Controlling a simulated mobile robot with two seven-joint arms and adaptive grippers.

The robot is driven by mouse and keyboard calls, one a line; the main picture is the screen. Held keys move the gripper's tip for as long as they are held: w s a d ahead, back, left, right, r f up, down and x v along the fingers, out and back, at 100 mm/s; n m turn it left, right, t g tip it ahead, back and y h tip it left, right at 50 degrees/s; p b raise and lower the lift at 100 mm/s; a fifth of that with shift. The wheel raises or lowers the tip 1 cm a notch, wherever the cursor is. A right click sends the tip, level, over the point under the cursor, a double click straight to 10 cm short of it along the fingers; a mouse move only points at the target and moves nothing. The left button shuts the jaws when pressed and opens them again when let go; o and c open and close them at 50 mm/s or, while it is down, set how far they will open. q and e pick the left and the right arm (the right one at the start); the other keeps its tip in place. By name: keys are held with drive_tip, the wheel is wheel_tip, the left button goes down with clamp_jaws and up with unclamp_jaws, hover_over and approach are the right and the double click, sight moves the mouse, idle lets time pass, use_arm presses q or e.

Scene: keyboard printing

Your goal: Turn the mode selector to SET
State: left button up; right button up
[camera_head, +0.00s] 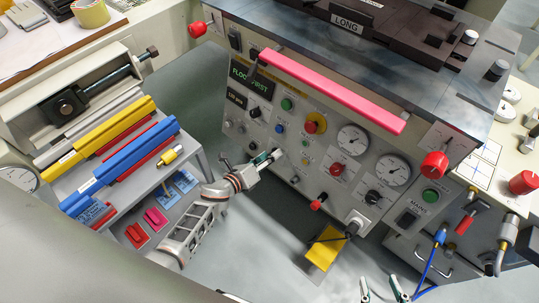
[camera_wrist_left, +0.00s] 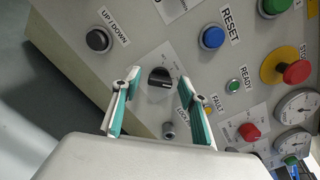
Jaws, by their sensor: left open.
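The mode selector is the black round knob (camera_wrist_left: 160,78) in the left wrist view, on the grey control panel. A pale mark shows on its face, but the lettering around it is too small to read. My left gripper (camera_wrist_left: 158,108) is open, with its two teal-padded fingers on either side of the knob in the picture and no clear contact. In the head view my left gripper (camera_head: 264,158) is close to the panel's lower left and hides what is behind it. My right gripper (camera_head: 382,290) is open and empty at the bottom edge of the head view.
The panel carries a black UP/DOWN button (camera_wrist_left: 98,40), blue RESET button (camera_wrist_left: 212,38), red stop button (camera_wrist_left: 295,72) and small keyed lock (camera_wrist_left: 168,130) near the knob. A pink bar (camera_head: 330,90) juts out above.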

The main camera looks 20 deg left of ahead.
use_arm(q)
drive_tip(key=shift+w, duration=0.1)
use_arm(e)
drive_tip(key=shift+w+r, duration=0.15)
drive_tip(key=shift+w, duration=0.15)
use_arm(q)
drive_tip(key=c, duration=1.1)
use_arm(e)
drive_tip(key=shift+s, duration=0.15)
